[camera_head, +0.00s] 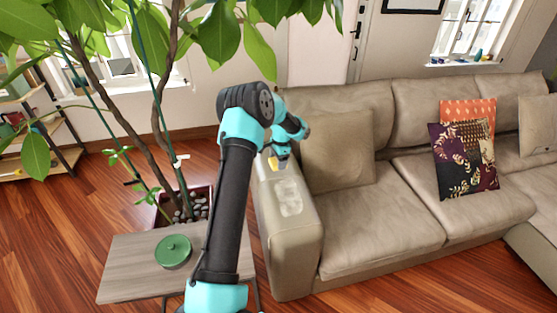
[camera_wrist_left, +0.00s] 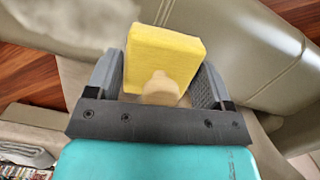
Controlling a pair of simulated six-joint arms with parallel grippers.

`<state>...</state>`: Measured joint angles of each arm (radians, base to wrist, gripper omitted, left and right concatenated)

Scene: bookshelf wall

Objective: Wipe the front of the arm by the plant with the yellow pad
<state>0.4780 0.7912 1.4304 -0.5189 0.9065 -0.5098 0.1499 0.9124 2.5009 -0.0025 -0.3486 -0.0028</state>
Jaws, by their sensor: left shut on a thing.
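The yellow pad (camera_head: 273,164) is held in my left gripper (camera_head: 279,158) above the back part of the sofa arm (camera_head: 287,262). In the left wrist view the pad (camera_wrist_left: 170,50) is a thick yellow block with a pale rounded knob (camera_wrist_left: 161,90), and my gripper (camera_wrist_left: 158,84) is shut on that knob. A pale, whitish patch (camera_head: 289,198) shows on the top of the sofa arm. Whether the pad touches the sofa is hard to tell. The plant (camera_head: 165,120) stands left of this arm in a pot of dark stones. My right gripper is not in view.
A beige cushion (camera_head: 338,150) leans just inside the arm. Patterned cushions (camera_head: 465,155) lie further right. Large leaves hang over the upper left.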

